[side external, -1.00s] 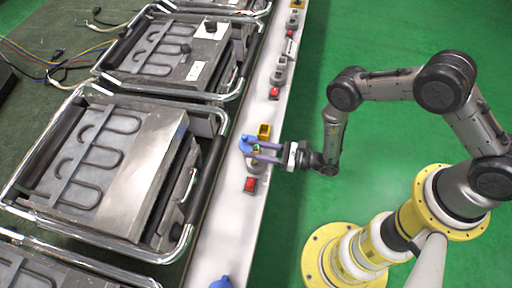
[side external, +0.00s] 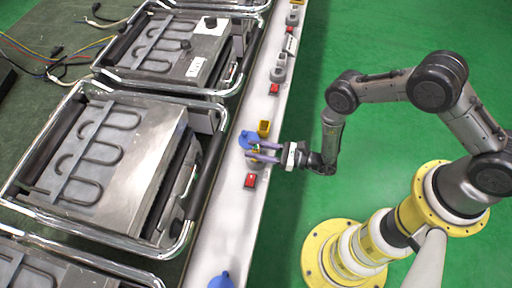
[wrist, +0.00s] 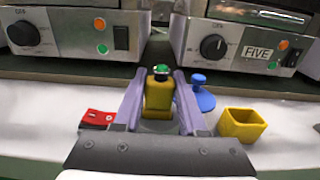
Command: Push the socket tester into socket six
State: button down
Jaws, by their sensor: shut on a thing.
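The socket tester (wrist: 157,96) has a yellow body and a green top. My gripper (wrist: 158,102) has its two purple fingers shut on the tester's sides, and the tester stands roughly upright between them. In the side external view my gripper (side external: 258,152) is over the white bench strip, just above a grey round socket (side external: 256,165) that the fingers partly cover. The tester's lower end is hidden, so I cannot tell whether it touches the socket. No label for socket six is readable.
A blue round piece (wrist: 201,98) and an open yellow box (wrist: 241,124) stand right of the fingers in the wrist view. A red block (wrist: 97,119) is at the left. Heater units (wrist: 255,48) with knobs stand behind; one is labelled FIVE.

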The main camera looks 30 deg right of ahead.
jog(key=shift+f, duration=0.45)
jog(key=shift+c, duration=1.9)
grip_release()
jog(key=v, duration=1.4)
jog(key=shift+a, duration=0.1)
